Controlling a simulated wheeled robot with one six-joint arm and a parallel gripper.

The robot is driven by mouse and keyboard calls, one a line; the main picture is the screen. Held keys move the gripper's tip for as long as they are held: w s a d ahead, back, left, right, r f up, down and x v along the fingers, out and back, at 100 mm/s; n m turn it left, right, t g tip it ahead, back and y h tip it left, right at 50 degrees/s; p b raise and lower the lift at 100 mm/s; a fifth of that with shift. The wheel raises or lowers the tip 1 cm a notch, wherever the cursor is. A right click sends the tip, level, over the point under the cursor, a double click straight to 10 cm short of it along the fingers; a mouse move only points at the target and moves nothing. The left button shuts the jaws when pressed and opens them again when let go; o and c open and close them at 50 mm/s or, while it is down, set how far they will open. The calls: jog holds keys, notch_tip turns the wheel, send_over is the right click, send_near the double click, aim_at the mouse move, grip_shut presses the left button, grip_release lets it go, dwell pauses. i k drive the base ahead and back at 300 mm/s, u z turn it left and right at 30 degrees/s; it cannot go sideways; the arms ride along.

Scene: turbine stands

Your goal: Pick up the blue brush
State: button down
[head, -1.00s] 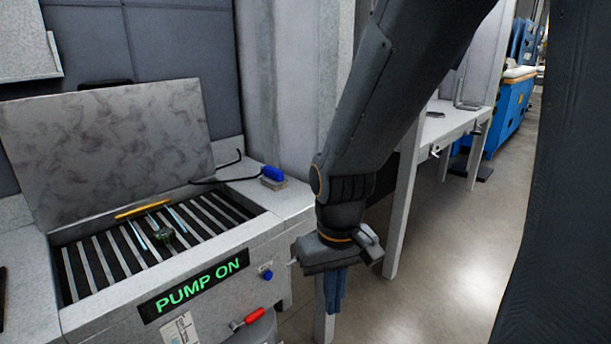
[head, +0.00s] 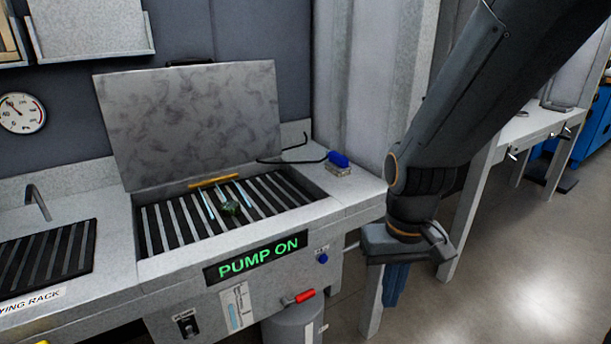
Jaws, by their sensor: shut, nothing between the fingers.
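The blue brush (head: 338,159) lies on the right-hand top of the grey wash basin, near its back corner. It has a blue top and a pale bristle side facing down. My gripper (head: 392,300) hangs at the right, in front of the basin's right end, pointing down with its blue fingers together. It is shut and empty, below and to the right of the brush, and apart from it.
The wash basin (head: 362,196) has its lid raised, and a green part (head: 230,207) lies on its slats. A black bent hose (head: 290,160) runs beside the brush. A drying rack (head: 45,260) is at left. A grey bench (head: 520,130) stands at right, with open floor before it.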

aim_at(337, 164)
jog(key=z, duration=0.5)
jog(key=k, duration=0.6)
jog(key=z, duration=0.65)
jog(key=i, duration=1.35)
jog(key=u, duration=0.8)
